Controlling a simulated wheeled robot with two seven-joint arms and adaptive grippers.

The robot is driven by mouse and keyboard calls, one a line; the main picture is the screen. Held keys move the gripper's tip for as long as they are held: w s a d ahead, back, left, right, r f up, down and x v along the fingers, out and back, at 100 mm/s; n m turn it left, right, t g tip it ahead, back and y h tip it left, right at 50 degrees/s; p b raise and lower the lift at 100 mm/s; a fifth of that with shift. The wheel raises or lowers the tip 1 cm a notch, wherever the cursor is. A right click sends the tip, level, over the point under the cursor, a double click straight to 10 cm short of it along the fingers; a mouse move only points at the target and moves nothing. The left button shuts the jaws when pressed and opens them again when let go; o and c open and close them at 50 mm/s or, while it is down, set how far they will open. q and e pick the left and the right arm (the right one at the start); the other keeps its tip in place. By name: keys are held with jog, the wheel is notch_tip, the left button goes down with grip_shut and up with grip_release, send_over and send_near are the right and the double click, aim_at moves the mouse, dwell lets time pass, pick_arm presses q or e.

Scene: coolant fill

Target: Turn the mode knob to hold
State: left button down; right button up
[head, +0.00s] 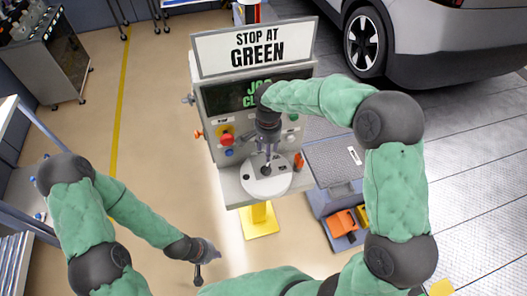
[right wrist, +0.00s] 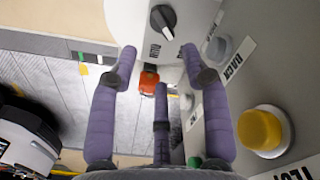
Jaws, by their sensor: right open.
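A black mode knob (right wrist: 163,19) with a light pointer mark sits on a pale plate at the top of the right wrist view. Small lettering beside it is partly hidden and I cannot read it surely. In the head view, a white round plate (head: 254,188) lies on the machine's front shelf. My right gripper (head: 268,152) hangs above this plate. Its purple fingers (right wrist: 165,70) are spread and empty, with the knob beyond them and apart from them. My left gripper (head: 203,262) hangs low over the floor, away from the machine; its finger state is unclear.
The machine carries a "STOP AT GREEN" sign (head: 256,48), a partly covered green-lettered display (head: 240,93) and a red button (head: 227,140). A yellow button (right wrist: 260,130) is near my right fingers. A car (head: 450,45) stands behind right.

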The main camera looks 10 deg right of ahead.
aim_at(267, 168)
notch_tip(267, 168, down, 11)
jog(key=shift+r, duration=0.2)
dwell(0.4)
grip_shut()
